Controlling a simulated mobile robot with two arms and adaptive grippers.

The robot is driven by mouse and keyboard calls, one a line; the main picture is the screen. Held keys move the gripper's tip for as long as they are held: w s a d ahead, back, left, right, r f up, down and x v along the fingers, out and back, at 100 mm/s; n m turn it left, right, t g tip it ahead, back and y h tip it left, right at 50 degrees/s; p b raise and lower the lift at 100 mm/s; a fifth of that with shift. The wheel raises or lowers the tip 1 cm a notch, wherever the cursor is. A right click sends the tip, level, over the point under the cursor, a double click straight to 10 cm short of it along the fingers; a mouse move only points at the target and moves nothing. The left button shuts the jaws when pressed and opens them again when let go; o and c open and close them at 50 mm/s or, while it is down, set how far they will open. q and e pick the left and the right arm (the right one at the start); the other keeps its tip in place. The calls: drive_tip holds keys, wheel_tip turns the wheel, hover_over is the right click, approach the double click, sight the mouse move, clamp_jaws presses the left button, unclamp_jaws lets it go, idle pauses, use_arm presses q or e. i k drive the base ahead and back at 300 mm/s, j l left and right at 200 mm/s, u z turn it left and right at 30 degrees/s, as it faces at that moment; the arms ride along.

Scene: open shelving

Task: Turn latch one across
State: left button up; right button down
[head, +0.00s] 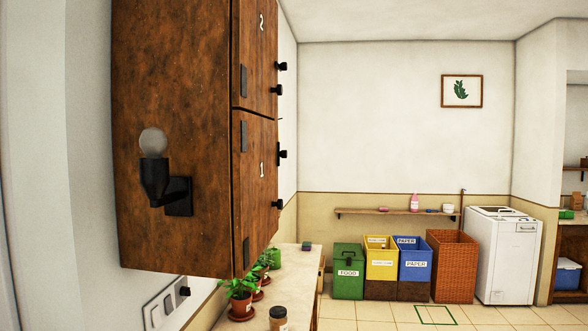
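A brown wooden wall cabinet (175,60) stands close on the left, seen mostly from its side. Its lower door (256,185) is marked 1 and its upper door (255,50) is marked 2; both look shut. On the right edge of door 1 are an upper black fitting (282,154), which looks like the latch, and a lower black knob (277,204). Door 2 has similar black fittings, one higher (281,66) and one lower (276,90). The doors are seen at a steep slant, so I cannot tell surely which way the latch points. Neither gripper is in view.
A black lamp with a round bulb (154,170) sticks out from the cabinet's side. Below are a counter (291,275) with potted plants (240,290) and a jar (278,318). Bins (348,280), a wicker basket (453,268) and a white washer (503,255) line the far wall.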

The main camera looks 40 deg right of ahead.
sight(283, 153)
drive_tip(key=z, duration=1.05)
